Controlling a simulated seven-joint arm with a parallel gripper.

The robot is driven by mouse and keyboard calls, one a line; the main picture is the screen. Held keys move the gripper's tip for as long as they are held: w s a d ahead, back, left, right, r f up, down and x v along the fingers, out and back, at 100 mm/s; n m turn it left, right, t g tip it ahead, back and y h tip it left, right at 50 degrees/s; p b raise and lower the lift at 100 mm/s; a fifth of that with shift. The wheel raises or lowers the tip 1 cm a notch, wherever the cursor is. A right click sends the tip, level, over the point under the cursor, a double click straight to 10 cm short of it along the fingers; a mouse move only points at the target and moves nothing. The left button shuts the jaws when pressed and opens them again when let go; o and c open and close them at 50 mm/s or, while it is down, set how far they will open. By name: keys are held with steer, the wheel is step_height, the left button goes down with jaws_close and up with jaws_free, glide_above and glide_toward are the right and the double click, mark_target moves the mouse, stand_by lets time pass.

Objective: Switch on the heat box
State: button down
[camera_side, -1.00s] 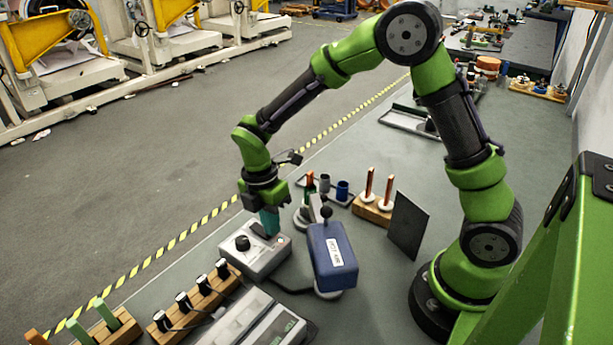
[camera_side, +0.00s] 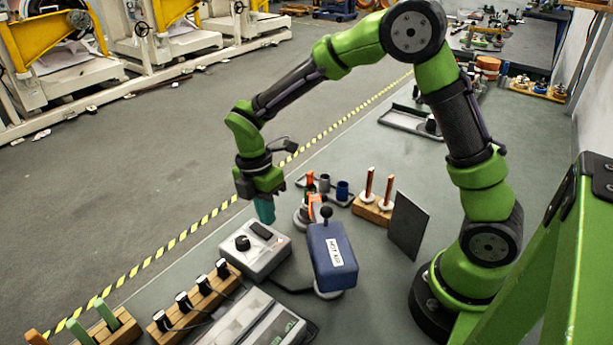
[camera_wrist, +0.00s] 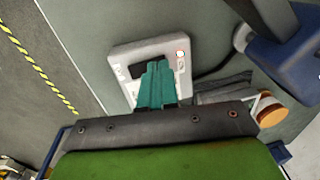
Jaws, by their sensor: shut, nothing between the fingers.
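The heat box is most likely the grey control box (camera_side: 265,259), with a black round knob (camera_side: 242,243) and a black rocker switch (camera_side: 261,230) on its top. A blue box (camera_side: 333,258) with a white label stands just right of it. My gripper (camera_side: 265,215) has teal fingers, shut and empty, a little above the switch and apart from it. In the wrist view the fingers (camera_wrist: 157,72) cover part of the grey box (camera_wrist: 122,62). The switch's position cannot be told.
A wooden rack (camera_side: 197,300) with several black-topped items stands at front left. Copper-coloured rods on a wooden block (camera_side: 373,209), small cups and a dark upright plate (camera_side: 408,225) stand to the right. A scale-like device (camera_side: 255,322) lies in front.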

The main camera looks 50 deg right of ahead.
mark_target(273, 234)
step_height(273, 234, up, 12)
steer(key=s, duration=0.1)
steer(key=shift+s, duration=0.35)
steer(key=shift+r, duration=0.1)
steer(key=s+d+r+m+t+y, duration=0.1)
steer(key=s+m+t, duration=0.3)
steer(key=m, duration=0.7)
steer(key=s+d+r+m+t+y, duration=0.1)
steer(key=s+d+r+m+t, duration=0.3)
steer(key=s+m, duration=0.5)
steer(key=shift+s+m+t, duration=0.3)
steer(key=shift+m+t, duration=0.1)
steer(key=shift+m, duration=0.6)
